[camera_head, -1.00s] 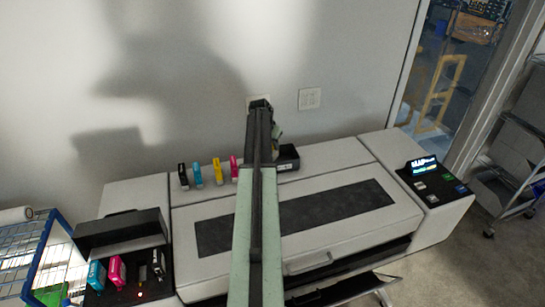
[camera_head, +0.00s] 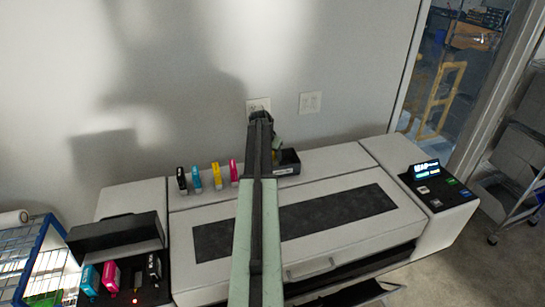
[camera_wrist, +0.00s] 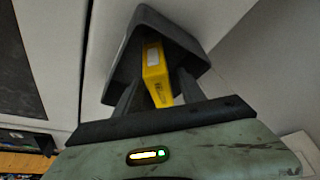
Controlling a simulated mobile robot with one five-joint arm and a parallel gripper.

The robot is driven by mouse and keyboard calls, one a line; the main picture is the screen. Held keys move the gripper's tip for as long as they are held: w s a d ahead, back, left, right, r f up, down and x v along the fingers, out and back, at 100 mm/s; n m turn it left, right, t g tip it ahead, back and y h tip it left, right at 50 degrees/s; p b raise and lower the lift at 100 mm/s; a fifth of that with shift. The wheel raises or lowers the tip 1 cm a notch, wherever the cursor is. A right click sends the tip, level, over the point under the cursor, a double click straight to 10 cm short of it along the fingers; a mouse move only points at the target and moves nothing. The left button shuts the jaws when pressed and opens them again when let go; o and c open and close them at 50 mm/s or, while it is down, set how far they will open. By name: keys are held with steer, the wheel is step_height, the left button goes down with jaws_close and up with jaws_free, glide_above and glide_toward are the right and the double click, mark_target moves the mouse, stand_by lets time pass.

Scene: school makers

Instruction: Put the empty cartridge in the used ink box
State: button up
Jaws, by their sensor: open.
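The yellow cartridge (camera_wrist: 154,72) shows in the wrist view, at the mouth of the dark open box (camera_wrist: 122,73), its upper part inside the box outline. My gripper (camera_wrist: 158,80) is open, with one finger on each side of the cartridge. I cannot tell whether the fingers touch it. In the head view the black box (camera_head: 289,162) stands on the printer's back ledge beside the end of my arm. A small yellow patch of the cartridge (camera_head: 274,155) shows there. My arm hides most of the gripper.
The wide printer (camera_head: 215,270) has an open cartridge bay (camera_head: 125,290) at left and a control panel (camera_head: 437,185) at right. A wall (camera_head: 200,80) rises close behind.

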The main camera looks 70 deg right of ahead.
steer(key=p+v, duration=1.1)
steer(key=v, duration=0.1)
steer(key=shift+d+r, duration=0.1)
steer(key=shift+r, duration=0.05)
